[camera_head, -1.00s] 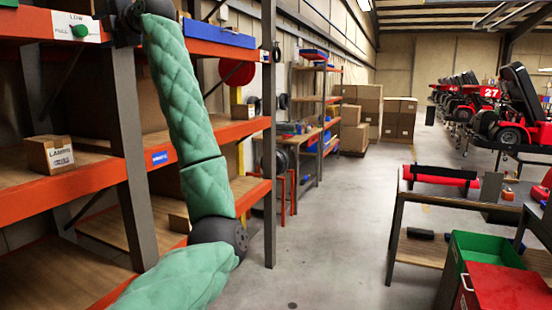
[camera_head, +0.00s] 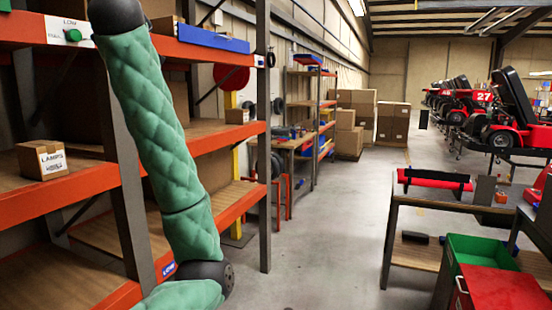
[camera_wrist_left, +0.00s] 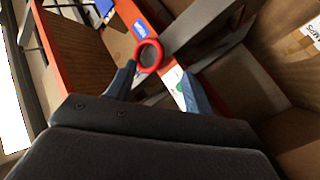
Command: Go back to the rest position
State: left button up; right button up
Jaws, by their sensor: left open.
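My left gripper (camera_wrist_left: 158,84) is in the left wrist view, its two blue-grey fingers apart. A red ring with a dark centre (camera_wrist_left: 149,55) shows by the fingertips. A white label with a green spot (camera_wrist_left: 181,84) shows between the fingers. I cannot tell how far either is from the fingers. My right gripper is not in view.
A cardboard box marked LAMPS (camera_head: 43,160) sits on the middle shelf. A blue bin (camera_head: 213,39) is on the top shelf. The floor (camera_head: 330,230) between is clear.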

pick_arm(q)
jog(key=d+f+m+h, duration=0.3)
jog(key=d+f+m, duration=0.2)
jog(key=f, duration=0.7)
jog(key=d+f+m+h, duration=0.2)
jog(key=d+f+m, duration=0.2)
jog(key=f, duration=0.9)
jog(key=s+d+f+m+g+h, duration=0.1)
jog(key=s+d+f, duration=0.15)
jog(key=f, duration=0.65)
jog(key=s+d+f+m+g+h, duration=0.1)
jog(key=s+d+f+m+g, duration=0.15)
jog(key=f, duration=0.65)
jog(key=s+d+f+g+h, duration=0.15)
jog(key=s+f, duration=0.25)
jog(key=f, duration=0.5)
jog(key=s+d+f+m+g, duration=0.1)
jog(key=s+d+f+g, duration=0.1)
jog(key=s+f, duration=0.9)
jog(key=s+d+f+m+g, duration=0.1)
jog(key=s+f+g, duration=0.2)
jog(key=s+f, duration=0.85)
jog(key=s+f+g, duration=0.4)
jog(key=s+f, duration=1.1)
jog(key=f, duration=0.2)
jog(key=shift+s+f, duration=0.15)
jog(key=shift+f, duration=0.05)
jog(key=shift+n, duration=0.25)
